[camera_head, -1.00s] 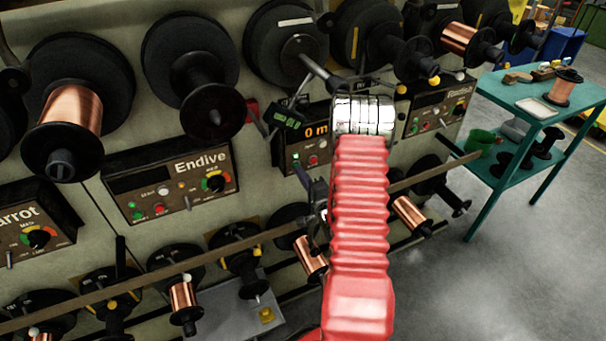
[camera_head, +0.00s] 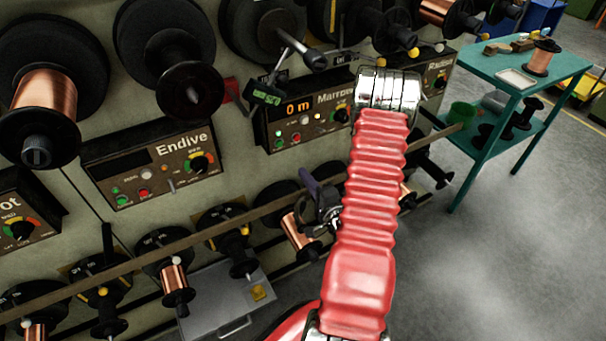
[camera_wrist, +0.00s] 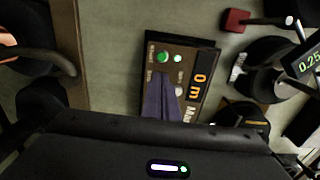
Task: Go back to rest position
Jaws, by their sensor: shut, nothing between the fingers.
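My red ribbed arm reaches up through the middle of the head view and bends at a silver joint. My gripper (camera_head: 307,180) shows to the left of the arm, below the Marrow panel (camera_head: 262,133). In the wrist view my gripper (camera_wrist: 163,92) appears as a dark purple wedge with its fingers together and nothing between them. The Marrow panel (camera_wrist: 203,85) lies behind it there, turned sideways. Its display reads 0 m and a green button is lit. The gripper overlaps part of this panel in the wrist view. The arm hides part of the machine.
The spool rack fills the left and centre, with the Endive panel (camera_head: 155,165) and several copper spools. A long rail (camera_head: 130,265) runs below the panels. A small green-lit counter (camera_head: 266,95) sticks out. A teal table (camera_head: 490,65) stands right; floor before it is clear.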

